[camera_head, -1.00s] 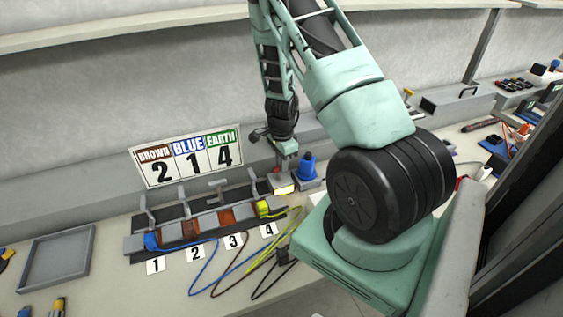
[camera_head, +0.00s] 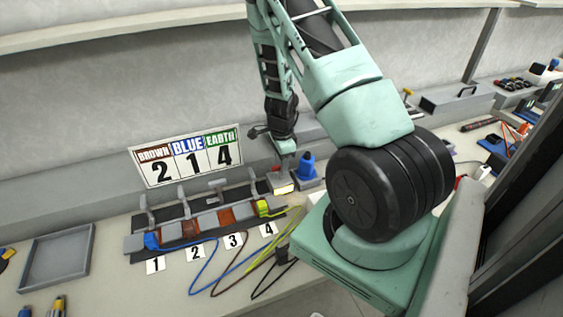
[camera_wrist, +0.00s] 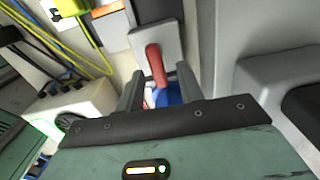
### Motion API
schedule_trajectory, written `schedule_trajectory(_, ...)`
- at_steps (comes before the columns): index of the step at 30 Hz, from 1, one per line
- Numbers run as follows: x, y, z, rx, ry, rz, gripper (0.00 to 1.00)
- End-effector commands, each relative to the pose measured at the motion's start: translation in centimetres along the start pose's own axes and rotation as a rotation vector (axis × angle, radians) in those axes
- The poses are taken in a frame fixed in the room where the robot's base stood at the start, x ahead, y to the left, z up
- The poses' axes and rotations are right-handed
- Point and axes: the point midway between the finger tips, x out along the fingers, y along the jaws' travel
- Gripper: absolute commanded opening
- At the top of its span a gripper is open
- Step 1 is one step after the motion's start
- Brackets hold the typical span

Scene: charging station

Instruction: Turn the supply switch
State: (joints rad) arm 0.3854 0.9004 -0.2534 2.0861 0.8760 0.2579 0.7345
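The switch shows in the wrist view as a red lever (camera_wrist: 154,62) on a grey plate (camera_wrist: 143,44). My gripper (camera_wrist: 160,88) is open, with one dark finger on each side of the lever. I see a gap on both sides of the lever and cannot tell any contact. In the head view my gripper (camera_head: 286,163) points down near the right end of the cable row, beside a blue object (camera_head: 306,166).
A row of clamped connectors (camera_head: 205,222) with number labels stands left of my gripper. Blue, brown and yellow-green cables (camera_head: 265,256) run from it. A sign (camera_head: 188,157) reads brown 2, blue 1, earth 4. An empty tray (camera_head: 56,257) lies at far left.

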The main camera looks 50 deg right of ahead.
Motion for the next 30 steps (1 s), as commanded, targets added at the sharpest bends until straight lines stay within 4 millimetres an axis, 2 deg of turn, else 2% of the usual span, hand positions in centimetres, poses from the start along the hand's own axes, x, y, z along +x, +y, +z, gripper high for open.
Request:
schedule_trajectory(8,0.0,0.1,0.0,-0.002,0.000,0.002,0.36)
schedule_trajectory(13,-1.5,0.0,0.1,-0.005,0.001,0.000,0.36)
schedule_trajectory(30,-14.1,-0.1,0.1,-0.004,-0.001,-0.003,0.36)
